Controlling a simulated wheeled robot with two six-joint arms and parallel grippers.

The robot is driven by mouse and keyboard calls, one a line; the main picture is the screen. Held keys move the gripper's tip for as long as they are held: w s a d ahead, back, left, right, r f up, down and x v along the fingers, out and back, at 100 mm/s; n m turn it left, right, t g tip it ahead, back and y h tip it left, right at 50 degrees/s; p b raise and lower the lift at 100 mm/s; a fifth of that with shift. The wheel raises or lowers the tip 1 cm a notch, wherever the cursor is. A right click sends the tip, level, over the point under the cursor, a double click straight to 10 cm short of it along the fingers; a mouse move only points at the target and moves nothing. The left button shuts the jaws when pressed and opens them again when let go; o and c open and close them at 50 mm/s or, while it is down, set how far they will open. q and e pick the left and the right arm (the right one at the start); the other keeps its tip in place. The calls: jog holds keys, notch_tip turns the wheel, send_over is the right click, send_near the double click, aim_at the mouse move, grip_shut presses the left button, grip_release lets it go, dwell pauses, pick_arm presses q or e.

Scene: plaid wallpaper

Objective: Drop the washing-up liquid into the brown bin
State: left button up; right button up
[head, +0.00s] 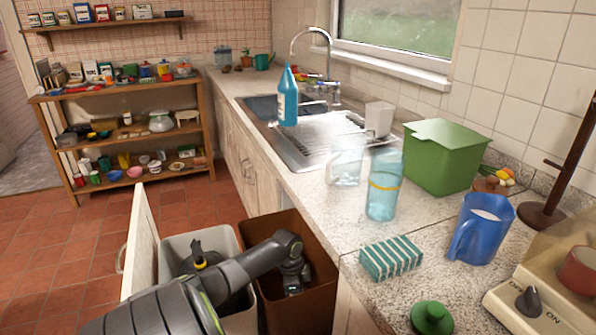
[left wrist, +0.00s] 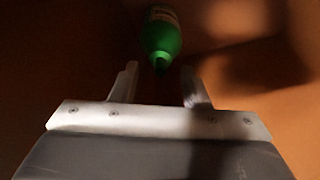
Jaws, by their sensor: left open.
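The brown bin (head: 318,262) stands in the open cabinet space below the counter. My left arm reaches down into it, and my left gripper (head: 293,285) is inside, below the rim. In the left wrist view my left gripper (left wrist: 159,72) is open with nothing between its fingers. A green bottle (left wrist: 161,36), likely the washing-up liquid, shows just beyond the fingertips against brown surfaces, cap end toward me. It is apart from the fingers. Whether it rests on the bin floor is unclear in the shadow. The bottle is hidden in the head view. My right gripper is not in view.
A pale bin (head: 228,240) stands left of the brown bin, beside an open cabinet door (head: 143,240). The counter edge is close on the right.

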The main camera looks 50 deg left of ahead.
pick_arm(q)
notch_tip(320, 180, up, 12)
jog(key=s+a+p, duration=0.1)
jog(key=p, duration=0.1)
jog(key=shift+s+r, duration=0.2)
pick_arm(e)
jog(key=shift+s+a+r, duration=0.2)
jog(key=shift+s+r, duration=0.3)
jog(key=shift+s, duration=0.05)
